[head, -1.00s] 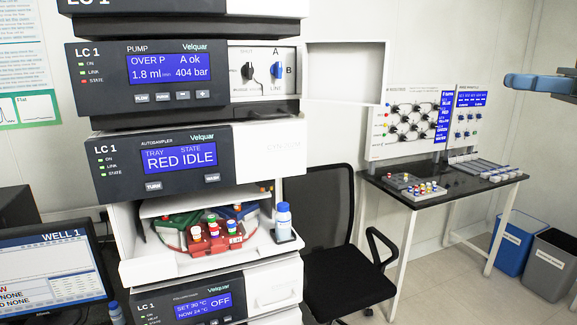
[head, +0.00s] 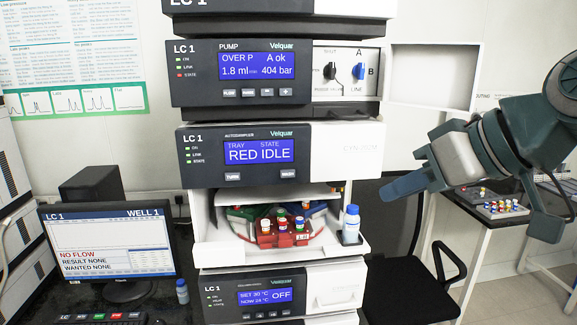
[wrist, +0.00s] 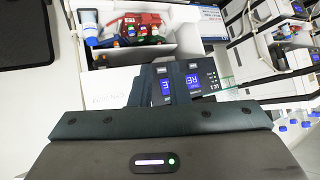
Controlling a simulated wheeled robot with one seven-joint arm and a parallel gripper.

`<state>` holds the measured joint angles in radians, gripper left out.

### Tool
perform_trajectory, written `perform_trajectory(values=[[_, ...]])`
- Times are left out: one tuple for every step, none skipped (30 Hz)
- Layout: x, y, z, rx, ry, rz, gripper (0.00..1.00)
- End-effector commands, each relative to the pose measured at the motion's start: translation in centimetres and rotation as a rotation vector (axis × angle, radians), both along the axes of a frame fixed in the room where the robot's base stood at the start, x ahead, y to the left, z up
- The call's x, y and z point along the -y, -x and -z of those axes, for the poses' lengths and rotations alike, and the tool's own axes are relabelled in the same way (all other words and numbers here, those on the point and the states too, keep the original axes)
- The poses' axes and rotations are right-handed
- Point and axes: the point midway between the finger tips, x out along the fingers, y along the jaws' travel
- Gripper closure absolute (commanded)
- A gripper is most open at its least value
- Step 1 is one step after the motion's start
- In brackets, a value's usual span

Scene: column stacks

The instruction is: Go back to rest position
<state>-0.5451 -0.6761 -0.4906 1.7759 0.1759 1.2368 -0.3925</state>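My gripper (head: 388,192) is at the right in the head view. Its fingers point left and slightly down, in front of the chair and right of the instrument stack. The fingers look closed together, with nothing seen between them. My arm reaches in from the right edge, bent at the wrist.
The autosampler (head: 240,150) reads RED IDLE; its open bay holds a red vial rack (head: 282,234). A blue-capped bottle (head: 351,226) stands at the bay's right front. An open door (head: 435,75) juts out above. A chair (head: 405,285) and side table (head: 490,224) are at right.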

Motion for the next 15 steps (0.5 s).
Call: perform_trajectory(values=[[-1.3,-0.7,3.2,-0.070,0.037,0.043,0.85],[-2.0,-1.0,5.0,-0.107,0.058,0.067,0.85],[-2.8,-1.3,7.5,-0.159,0.084,0.101,0.85],[-3.3,-1.5,9.5,-0.196,0.103,0.127,0.85],[-3.7,-1.6,11.4,-0.234,0.123,0.153,0.85],[-4.1,-1.6,14.0,-0.282,0.148,0.185,0.85],[-4.3,-1.5,15.8,-0.316,0.166,0.210,0.85],[-4.4,-1.4,17.6,-0.349,0.184,0.233,0.85],[-4.5,-1.1,19.8,-0.390,0.204,0.261,0.85],[-4.6,-0.8,21.4,-0.418,0.219,0.281,0.85],[-4.6,-0.5,22.8,-0.445,0.234,0.299,0.85],[-4.5,0.0,24.6,-0.478,0.251,0.322,0.85],[-4.4,0.3,25.9,-0.503,0.261,0.339,0.85],[-4.3,0.8,27.1,-0.526,0.275,0.354,0.85],[-4.2,1.3,28.6,-0.555,0.289,0.374,0.85]])
